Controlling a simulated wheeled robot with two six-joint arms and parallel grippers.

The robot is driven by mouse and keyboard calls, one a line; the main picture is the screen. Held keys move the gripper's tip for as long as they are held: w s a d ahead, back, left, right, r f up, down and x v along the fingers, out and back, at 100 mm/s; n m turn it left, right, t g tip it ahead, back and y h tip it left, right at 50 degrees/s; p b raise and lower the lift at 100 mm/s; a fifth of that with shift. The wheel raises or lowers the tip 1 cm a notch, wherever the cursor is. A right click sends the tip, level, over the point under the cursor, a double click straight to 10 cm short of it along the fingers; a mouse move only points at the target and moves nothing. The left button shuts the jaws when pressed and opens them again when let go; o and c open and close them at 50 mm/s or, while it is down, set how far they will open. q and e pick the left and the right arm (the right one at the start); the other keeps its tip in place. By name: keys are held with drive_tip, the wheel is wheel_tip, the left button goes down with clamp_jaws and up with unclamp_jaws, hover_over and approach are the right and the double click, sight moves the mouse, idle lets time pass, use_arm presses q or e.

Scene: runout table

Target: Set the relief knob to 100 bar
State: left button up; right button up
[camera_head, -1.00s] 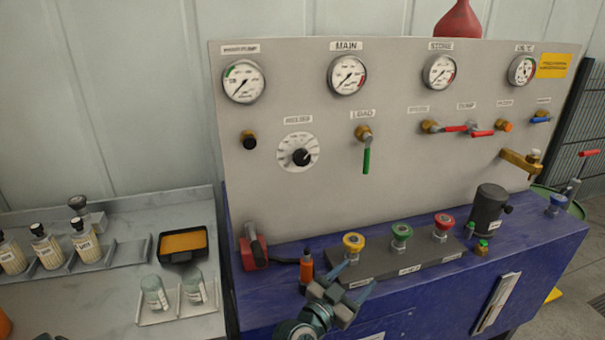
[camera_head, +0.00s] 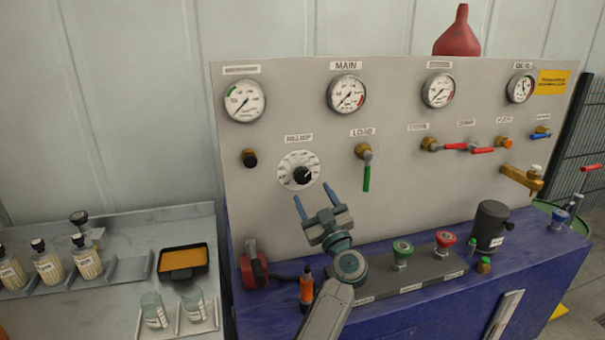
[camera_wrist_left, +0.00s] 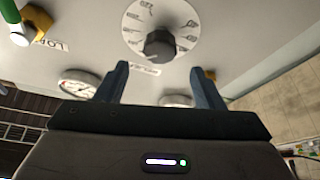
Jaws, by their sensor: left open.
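The relief knob (camera_head: 302,175) is a black knob on a round white dial (camera_head: 287,163) with printed marks, on the grey panel below and left of the MAIN gauge. The marks are too small to read. My left gripper (camera_head: 317,202) is open and empty, a little below and in front of the dial, its blue-grey fingers pointing up toward it. In the left wrist view, the knob (camera_wrist_left: 159,44) shows beyond the gap between the open fingers (camera_wrist_left: 162,75), apart from them. My right gripper is not in view.
The LOAD valve with a green lever (camera_head: 366,178) is right of the dial, and a black-capped brass fitting (camera_head: 249,158) is left. Red (camera_head: 445,239) and green (camera_head: 402,251) knobs stand on the bench below. The panel directly around the dial is clear.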

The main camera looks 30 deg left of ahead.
sight(303, 178)
use_arm(q)
drive_tip(key=p+x, duration=0.2)
drive_tip(key=x, duration=0.6)
drive_tip(key=shift+r, duration=0.1)
drive_tip(key=shift+c, duration=0.2)
drive_tip(key=c, duration=0.9)
